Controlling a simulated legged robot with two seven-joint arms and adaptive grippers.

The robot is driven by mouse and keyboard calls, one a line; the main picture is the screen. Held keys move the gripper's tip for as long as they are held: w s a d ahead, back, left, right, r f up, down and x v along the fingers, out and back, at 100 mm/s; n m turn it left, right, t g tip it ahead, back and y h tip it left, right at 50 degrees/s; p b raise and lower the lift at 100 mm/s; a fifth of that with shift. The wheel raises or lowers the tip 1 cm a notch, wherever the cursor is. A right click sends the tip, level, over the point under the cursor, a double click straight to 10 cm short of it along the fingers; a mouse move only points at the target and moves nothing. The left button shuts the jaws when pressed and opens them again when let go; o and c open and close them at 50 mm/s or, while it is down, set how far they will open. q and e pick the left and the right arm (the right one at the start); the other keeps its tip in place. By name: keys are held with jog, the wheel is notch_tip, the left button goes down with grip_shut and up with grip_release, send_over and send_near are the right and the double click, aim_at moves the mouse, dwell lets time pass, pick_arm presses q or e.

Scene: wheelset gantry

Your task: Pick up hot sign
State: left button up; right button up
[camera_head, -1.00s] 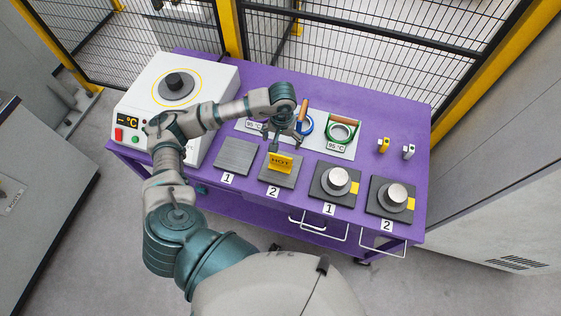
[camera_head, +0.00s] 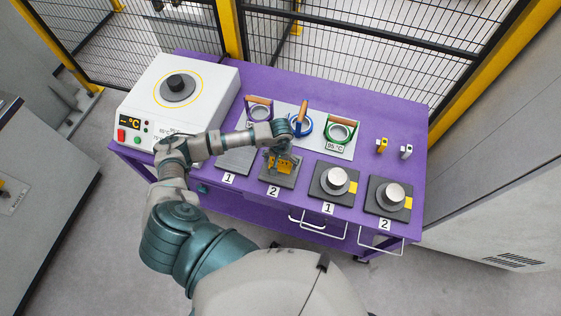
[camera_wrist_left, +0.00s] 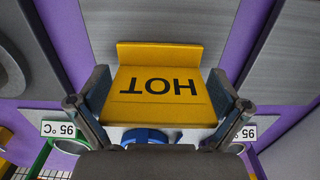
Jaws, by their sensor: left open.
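The yellow hot sign (camera_head: 281,164) stands on the dark plate (camera_head: 273,180) labelled 2, near the middle of the purple table. My left gripper (camera_head: 279,157) is over it and partly hides it in the head view. In the left wrist view the sign (camera_wrist_left: 160,88) fills the middle, its "HOT" lettering upside down. The open fingers of my left gripper (camera_wrist_left: 160,108) are on either side of the sign. I cannot tell whether either finger touches it. My right gripper does not show.
A white heater (camera_head: 193,80) with a round top stands at the left. Ring tools with handles lie on a grey panel (camera_head: 318,119) behind the sign. Two plates with metal cylinders (camera_head: 334,176) (camera_head: 391,191) are at the right. Yellow and white small items (camera_head: 382,146) stand behind them.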

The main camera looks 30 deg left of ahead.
pick_arm(q)
jog(key=shift+s, duration=0.15)
jog(key=c, duration=0.9)
